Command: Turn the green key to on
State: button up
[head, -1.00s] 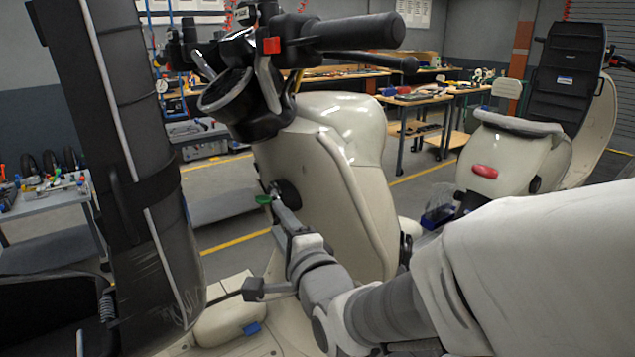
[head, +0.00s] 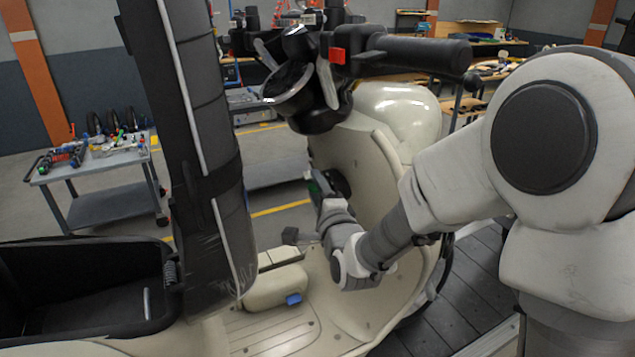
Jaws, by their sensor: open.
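The green key (head: 313,187) sits at the ignition lock (head: 340,184) on the inner side of the cream scooter's front shield (head: 385,165). Only a small dark green part of it shows. My gripper (head: 322,190) reaches in from the lower right, with its fingers at the key and overlapping it in the picture. The gripper is open. The fingers and wrist hide much of the key, so I cannot tell its angle or whether the fingers touch it.
The handlebar (head: 395,52) with a red switch hangs above my arm. The upright black seat (head: 185,120) stands left of the key, with an open storage bin (head: 85,290) below. A tool cart (head: 100,175) stands further left. The footboard (head: 290,325) lies below.

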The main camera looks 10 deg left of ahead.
jog(key=shift+w+a, duration=0.15)
jog(key=shift+w, duration=0.2)
grip_shut()
jog(key=c, duration=0.6)
grip_release()
jog(key=shift+c, duration=0.2)
grip_shut()
jog(key=shift+f+b, duration=0.2)
jog(key=shift+b, duration=0.6)
jog(key=t+b, duration=0.2)
jog(key=b, duration=0.6)
jog(key=shift+m, duration=0.4)
jog(key=shift+r+t+b, duration=0.25)
jog(key=shift+t+b, duration=0.05)
jog(key=shift+b, duration=0.1)
